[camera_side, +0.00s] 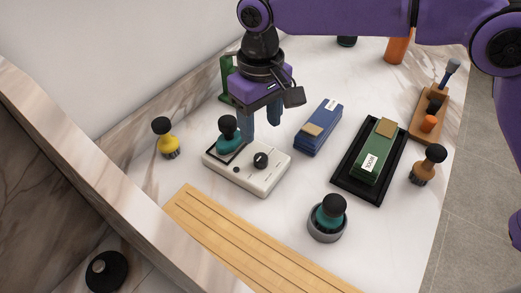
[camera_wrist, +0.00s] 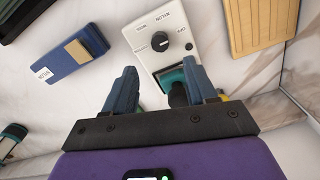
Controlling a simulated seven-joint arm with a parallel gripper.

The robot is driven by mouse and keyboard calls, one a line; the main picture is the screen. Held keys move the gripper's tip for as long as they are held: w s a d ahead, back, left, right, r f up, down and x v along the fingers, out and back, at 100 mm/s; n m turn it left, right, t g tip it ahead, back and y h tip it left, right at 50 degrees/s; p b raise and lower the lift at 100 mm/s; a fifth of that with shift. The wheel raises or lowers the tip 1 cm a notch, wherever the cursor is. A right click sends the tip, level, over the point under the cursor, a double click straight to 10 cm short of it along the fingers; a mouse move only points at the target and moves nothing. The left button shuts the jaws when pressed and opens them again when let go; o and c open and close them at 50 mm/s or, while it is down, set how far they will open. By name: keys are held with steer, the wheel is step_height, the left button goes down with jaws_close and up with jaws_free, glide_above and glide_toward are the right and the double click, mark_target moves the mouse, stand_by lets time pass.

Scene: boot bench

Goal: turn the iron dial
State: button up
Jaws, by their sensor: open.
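The iron dial (camera_side: 261,160) is a round black knob with a pale mark on top of a white unit (camera_side: 240,178). In the wrist view the dial (camera_wrist: 160,41) has small labels around it, including OFF and what looks like NYLON and WOOL. A teal piece with a black knob (camera_side: 228,128) sits in the dark recess at the unit's left end. My gripper (camera_side: 261,124) is open and empty, pointing down above and behind the unit. In the wrist view my gripper (camera_wrist: 158,70) has its fingers spread, with the dial beyond their tips, apart from both.
A blue box (camera_side: 318,130) and a green box marked WOOL (camera_side: 368,165) in a black tray (camera_side: 350,186) stand right. A yellow brush (camera_side: 164,138) stands left. A teal-and-black piece (camera_side: 330,211) sits in a grey cup, front right. A slatted wooden board (camera_side: 240,250) lies in front.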

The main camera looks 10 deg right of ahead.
mark_target(260, 157)
step_height(260, 157, down, 9)
steer(key=shift+r, duration=0.1)
stand_by(0.4)
jaws_close()
